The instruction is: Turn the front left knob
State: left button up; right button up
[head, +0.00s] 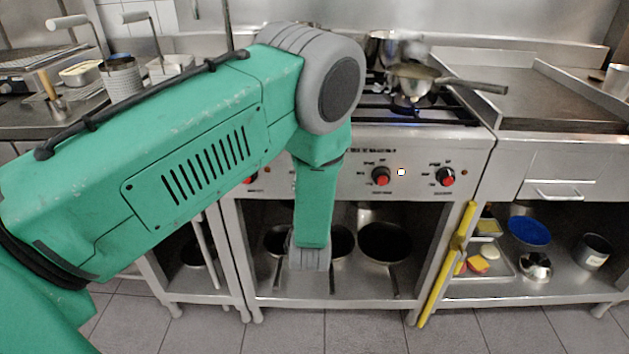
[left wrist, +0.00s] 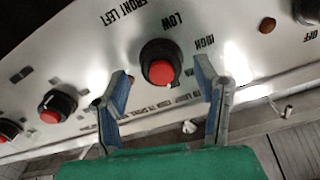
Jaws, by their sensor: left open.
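In the left wrist view the front left knob (left wrist: 160,64), black with a red cap, sits on the steel panel under its FRONT LEFT label. LOW and HIGH marks are beside it. My left gripper (left wrist: 161,88) is open, with one finger to each side of the knob's lower part in the picture. I cannot tell whether either finger touches it. In the head view my left arm hides this part of the panel, and the gripper's fingers do not show. My right gripper is in neither view.
Two more red-capped knobs (head: 381,176) and (head: 445,176) are right of my arm on the stove front (head: 420,150). A pan (head: 413,72) stands over a blue flame. Pans (head: 385,243) fill the shelf below. A yellow-handled tool (head: 446,265) leans at the right.

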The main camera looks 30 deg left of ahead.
pick_arm(q)
jog(key=v, duration=1)
jog(key=shift+s+d, duration=0.15)
jog(key=shift+d, duration=0.15)
jog(key=shift+f, duration=0.2)
jog(key=s+f+m+g+h, duration=0.3)
jog(key=s+f+g+h, duration=0.4)
jog(key=s+f, duration=0.7)
jog(key=s+d+f+g+h, duration=0.1)
jog(key=s+g, duration=0.3)
jog(key=s, duration=0.3)
jog(key=s+d+f+m+g+h, duration=0.1)
jog(key=s+f+g, duration=0.1)
jog(key=s, duration=0.6)
jog(key=shift+d+f+g, duration=0.2)
jog(key=shift+f+g, duration=0.15)
jog(key=shift+g, duration=0.55)
